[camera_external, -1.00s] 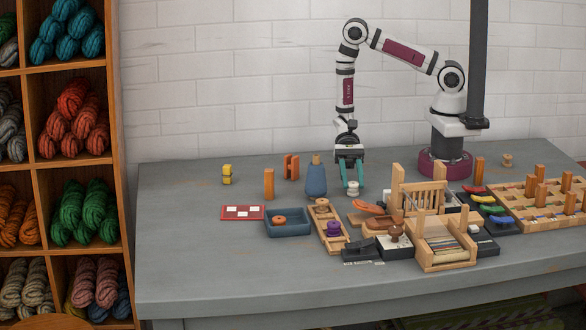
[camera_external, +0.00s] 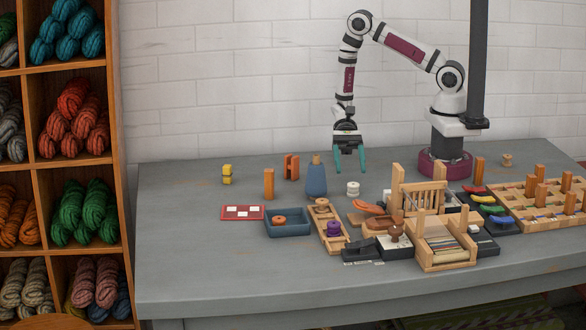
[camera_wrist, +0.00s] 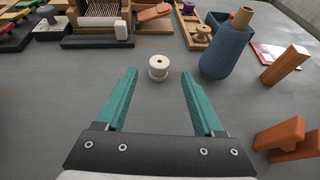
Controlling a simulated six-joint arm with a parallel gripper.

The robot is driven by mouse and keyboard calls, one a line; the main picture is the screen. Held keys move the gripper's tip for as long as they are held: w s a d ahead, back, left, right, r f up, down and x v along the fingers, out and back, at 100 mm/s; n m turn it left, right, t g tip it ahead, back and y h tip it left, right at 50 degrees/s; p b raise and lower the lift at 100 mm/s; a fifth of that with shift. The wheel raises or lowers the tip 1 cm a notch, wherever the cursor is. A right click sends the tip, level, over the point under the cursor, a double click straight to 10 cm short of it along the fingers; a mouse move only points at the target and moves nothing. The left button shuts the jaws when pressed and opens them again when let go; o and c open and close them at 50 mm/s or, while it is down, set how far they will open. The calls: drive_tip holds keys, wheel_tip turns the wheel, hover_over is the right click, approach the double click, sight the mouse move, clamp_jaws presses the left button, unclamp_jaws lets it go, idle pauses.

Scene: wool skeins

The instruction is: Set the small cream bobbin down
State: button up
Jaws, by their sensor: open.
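The small cream bobbin (camera_external: 353,189) stands upright on the grey table, to the right of the blue cone of yarn (camera_external: 316,178). My gripper (camera_external: 349,170) hangs above the table near the bobbin, with its teal fingers apart and nothing between them. In the wrist view the bobbin (camera_wrist: 158,68) stands beyond the open fingertips (camera_wrist: 160,72), roughly centred between them and free of both. The blue cone (camera_wrist: 228,45) shows to its right there.
A wooden loom (camera_external: 445,245), a blue tray (camera_external: 288,223) and a wooden holder with bobbins (camera_external: 330,232) stand in front.

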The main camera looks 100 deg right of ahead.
drive_tip(key=v, duration=0.6)
drive_tip(key=s+a+r+n+g+h, duration=0.1)
drive_tip(key=s+a+r+n+h, duration=0.1)
drive_tip(key=s+r+n+h, duration=0.3)
drive_tip(key=s+a+r+n+g+h, duration=0.1)
drive_tip(key=s+r+n+h, duration=0.5)
drive_tip(key=s+r+n, duration=0.3)
drive_tip(key=s+r, duration=0.2)
drive_tip(key=s, duration=0.1)
drive_tip(key=shift+s+a+r, duration=0.2)
drive_tip(key=shift+s+a, duration=0.05)
drive_tip(key=shift+a, duration=0.15)
